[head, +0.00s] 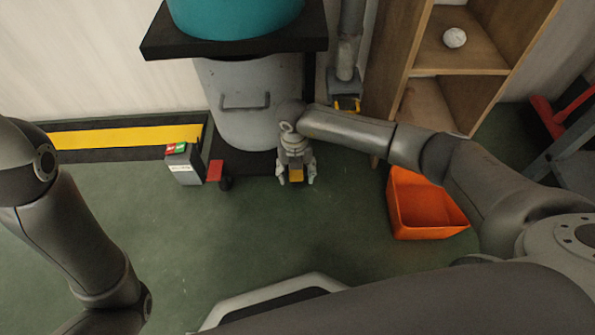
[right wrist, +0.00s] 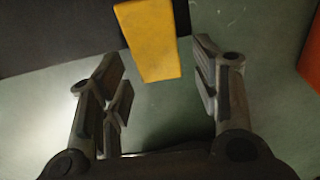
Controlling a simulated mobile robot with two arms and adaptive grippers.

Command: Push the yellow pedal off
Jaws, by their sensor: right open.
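The yellow pedal (head: 296,174) shows low at the foot of the grey cylindrical machine (head: 236,95), partly covered by my right gripper (head: 297,180). In the right wrist view the pedal (right wrist: 148,40) is a flat yellow bar, tapering toward the camera, ahead of and between the open fingers (right wrist: 165,92). A gap shows on each side of it, and the jaws hold nothing. I cannot tell whether the gripper touches the pedal from above. My left arm is at the left of the head view, but its gripper is out of sight.
A red pedal (head: 215,170) and a button box with green and red tops (head: 183,163) stand left of the machine. An orange bin (head: 425,208) and a wooden shelf (head: 460,55) are to the right. Green floor in front is clear.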

